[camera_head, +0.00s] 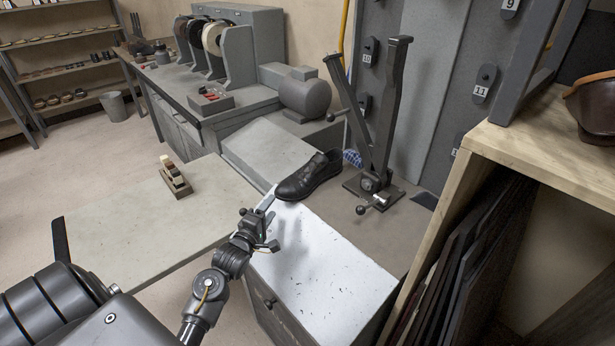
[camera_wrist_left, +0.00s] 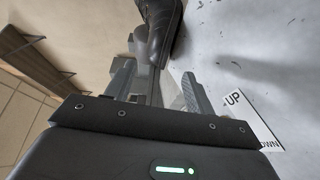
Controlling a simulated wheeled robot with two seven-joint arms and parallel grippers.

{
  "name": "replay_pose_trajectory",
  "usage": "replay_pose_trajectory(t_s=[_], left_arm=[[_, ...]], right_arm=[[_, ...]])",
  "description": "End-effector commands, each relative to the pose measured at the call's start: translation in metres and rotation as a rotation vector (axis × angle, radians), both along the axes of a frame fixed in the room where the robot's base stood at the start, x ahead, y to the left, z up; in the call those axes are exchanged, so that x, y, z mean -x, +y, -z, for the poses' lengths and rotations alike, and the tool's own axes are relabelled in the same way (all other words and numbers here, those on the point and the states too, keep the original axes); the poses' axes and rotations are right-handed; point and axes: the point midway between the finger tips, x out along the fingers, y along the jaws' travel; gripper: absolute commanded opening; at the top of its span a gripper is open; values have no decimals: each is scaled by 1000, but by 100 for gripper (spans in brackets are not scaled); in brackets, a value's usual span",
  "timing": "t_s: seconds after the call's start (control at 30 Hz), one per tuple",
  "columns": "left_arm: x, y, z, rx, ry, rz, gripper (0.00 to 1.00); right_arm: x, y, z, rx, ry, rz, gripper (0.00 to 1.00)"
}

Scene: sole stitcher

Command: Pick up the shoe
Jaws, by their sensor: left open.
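A black leather shoe (camera_head: 312,177) rests at the far end of the white-topped bench (camera_head: 325,280), at the edge of the brown surface, its toe pointing left. My left gripper (camera_head: 268,212) is over the near left side of the white top, a short way in front of the shoe, open and empty. In the left wrist view, the shoe (camera_wrist_left: 160,28) shows at the top, cut off by the frame, just beyond the open fingers (camera_wrist_left: 158,88). My right gripper is not in view.
A dark metal clamp stand (camera_head: 375,150) rises just right of the shoe. A grey machine bench (camera_head: 225,75) stands behind. A small block rack (camera_head: 174,176) sits on the left table. A wooden shelf (camera_head: 550,150) stands at the right. The white top's near part is clear.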

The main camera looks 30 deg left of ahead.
Motion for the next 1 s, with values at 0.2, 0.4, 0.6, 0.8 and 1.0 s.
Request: replay_pose_trajectory(t_s=[0.2,0.4,0.6,0.8,1.0], left_arm=[[-18,1,-3,0,-1,1,54],[-45,4,-3,0,0,1,54],[-52,5,-2,0,1,0,54],[-51,5,-2,0,1,1,44],[-51,5,-2,0,1,0,17]], right_arm=[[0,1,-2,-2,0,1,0],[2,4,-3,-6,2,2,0],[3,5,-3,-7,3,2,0],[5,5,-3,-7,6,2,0],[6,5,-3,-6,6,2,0]])
